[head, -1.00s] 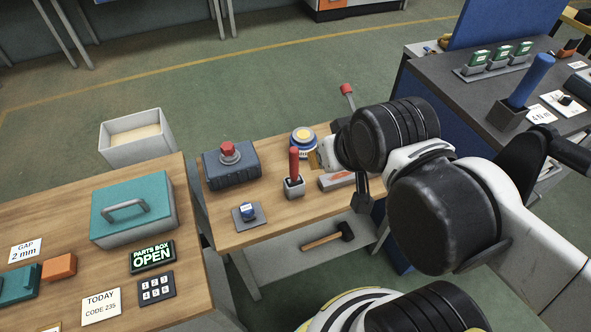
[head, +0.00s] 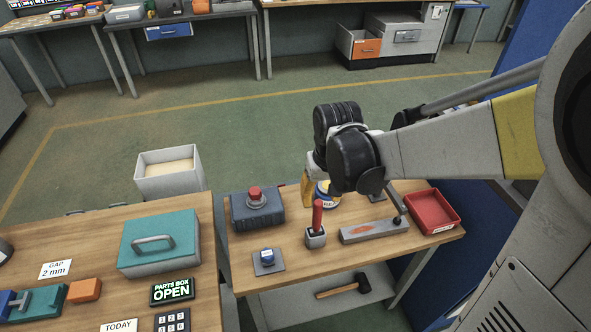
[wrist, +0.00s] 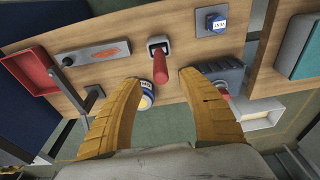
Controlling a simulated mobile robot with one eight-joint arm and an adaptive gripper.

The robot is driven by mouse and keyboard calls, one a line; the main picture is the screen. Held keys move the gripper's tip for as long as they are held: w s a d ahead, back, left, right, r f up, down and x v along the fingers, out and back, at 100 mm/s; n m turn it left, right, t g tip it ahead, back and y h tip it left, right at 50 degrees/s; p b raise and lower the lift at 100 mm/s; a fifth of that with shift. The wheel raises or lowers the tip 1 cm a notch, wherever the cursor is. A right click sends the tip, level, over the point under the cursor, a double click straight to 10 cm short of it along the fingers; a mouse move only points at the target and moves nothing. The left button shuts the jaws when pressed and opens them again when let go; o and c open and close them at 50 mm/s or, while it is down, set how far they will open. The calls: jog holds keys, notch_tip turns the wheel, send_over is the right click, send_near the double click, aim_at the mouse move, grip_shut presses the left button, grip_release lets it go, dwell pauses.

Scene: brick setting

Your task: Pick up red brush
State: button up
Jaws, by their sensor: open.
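A red upright handle (head: 317,216), which looks like the red brush, stands in a small grey holder (head: 316,240) on the wooden table. Any bristles are hidden inside the holder. In the wrist view the red handle (wrist: 156,66) points toward the camera, between and just beyond the fingertips. My gripper (wrist: 160,80) is open and empty, its yellow fingers spread. In the head view my gripper (head: 308,188) is above and behind the handle, partly hidden by my wrist.
A blue-and-yellow can (head: 330,199) stands just behind the holder. A dark box with a red button (head: 257,209) is left, a small blue-knobbed block (head: 268,259) front left. A grey bar (head: 373,231), a lever (head: 399,212) and a red tray (head: 432,210) are right.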

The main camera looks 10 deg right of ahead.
aim_at(316, 221)
jog(key=shift+w+f, duration=0.2)
jog(key=shift+f, duration=0.25)
jog(key=shift+w+f, duration=0.2)
jog(key=shift+f, duration=0.25)
jog(key=f+b, duration=0.1)
jog(key=f, duration=0.2)
jog(key=f+b, duration=0.2)
jog(key=f, duration=0.2)
jog(key=w+f+b, duration=0.1)
jog(key=f, duration=0.2)
jog(key=shift+f, duration=0.4)
jog(key=shift+r, duration=0.1)
grip_shut()
